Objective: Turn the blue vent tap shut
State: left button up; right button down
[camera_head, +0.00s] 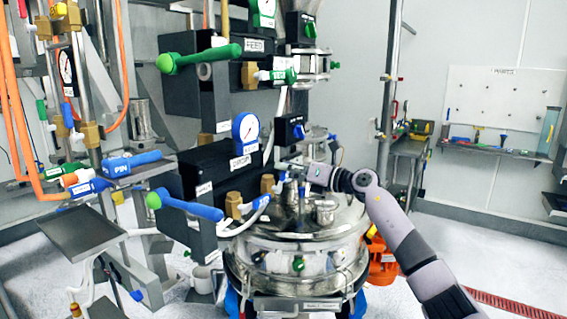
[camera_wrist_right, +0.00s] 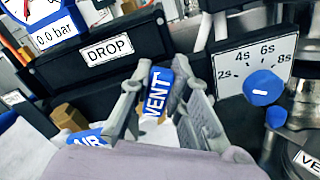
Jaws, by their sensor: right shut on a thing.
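The blue vent tap (camera_wrist_right: 156,93), lettered VENT, shows in the right wrist view between the two grey fingers of my right gripper (camera_wrist_right: 165,98). The fingers are closed on its handle from both sides. The handle stands nearly upright in that view, and its lower end and valve body are hidden. In the head view my right gripper (camera_head: 288,168) reaches in from the right, above the steel vessel, and largely hides the tap. My left gripper is not in view.
A blue AIR tap (camera_wrist_right: 88,138) sits close left of the gripper; the DROP block (camera_wrist_right: 108,50) is behind. A blue timer knob (camera_wrist_right: 263,87) is to the right. The steel vessel (camera_head: 290,246) stands below. A long blue lever (camera_head: 192,207) juts out left; open floor lies right.

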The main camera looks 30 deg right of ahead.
jog(key=shift+w+d+f+m+p, duration=0.15)
jog(key=shift+d+f+m+p, duration=0.3)
jog(key=shift+f+m+p, duration=1)
jog(key=shift+w+d+f+m+p, duration=0.25)
jog(key=shift+d+m+p, duration=0.3)
jog(key=shift+m, duration=1.95)
jog(key=shift+w+d+f+m+p, duration=0.1)
jog(key=shift+d+f+m+p, duration=0.25)
jog(key=shift+f+m+p, duration=1.15)
jog(key=shift+r+m+b, duration=0.35)
jog(key=shift+r+m, duration=0.2)
jog(key=c, duration=1.5)
grip_release()
